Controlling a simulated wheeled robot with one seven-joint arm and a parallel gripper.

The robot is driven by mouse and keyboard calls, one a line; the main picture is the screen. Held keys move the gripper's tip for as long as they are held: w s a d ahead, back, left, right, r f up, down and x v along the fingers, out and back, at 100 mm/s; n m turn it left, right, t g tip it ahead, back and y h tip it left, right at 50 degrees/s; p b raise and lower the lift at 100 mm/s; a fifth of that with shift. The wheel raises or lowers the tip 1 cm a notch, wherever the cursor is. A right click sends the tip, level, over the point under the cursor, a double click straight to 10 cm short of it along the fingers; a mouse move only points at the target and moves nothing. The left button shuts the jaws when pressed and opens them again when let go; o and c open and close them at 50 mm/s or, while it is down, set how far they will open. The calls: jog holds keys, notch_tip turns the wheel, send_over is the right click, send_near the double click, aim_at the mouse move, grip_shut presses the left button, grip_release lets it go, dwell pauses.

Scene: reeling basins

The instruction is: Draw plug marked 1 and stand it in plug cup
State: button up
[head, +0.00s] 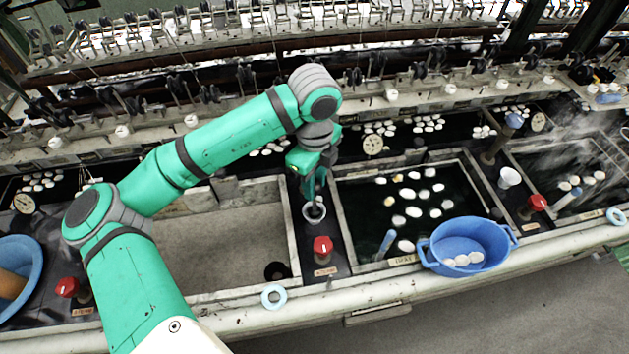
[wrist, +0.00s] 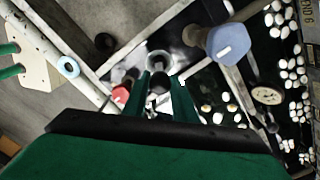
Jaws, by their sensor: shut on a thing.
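My gripper (head: 316,190) is shut on a dark plug (wrist: 158,83), which shows between the two green fingers in the wrist view, where the gripper (wrist: 160,98) points at the cup. The pale round plug cup (head: 314,212) stands on the dark strip between two basins, directly below the fingers. It also shows in the wrist view (wrist: 158,58), just beyond the plug. I cannot tell whether the plug's lower end is inside the cup or just above it. No number is readable on the plug.
A red knob (head: 323,246) stands close in front of the cup. The right basin (head: 371,215) holds dark water and white cocoons. A blue tub (head: 468,240) sits at its front right. A blue-topped post (wrist: 228,42) rises near the gripper. A pale blue ring (head: 273,297) lies on the front rail.

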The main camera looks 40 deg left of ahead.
jog(key=o, duration=1)
jog(key=shift+s+a, duration=0.1)
jog(key=shift+s, duration=0.05)
jog(key=shift+c, duration=0.2)
notch_tip(320, 180, up, 11)
jog(key=shift+f, duration=0.15)
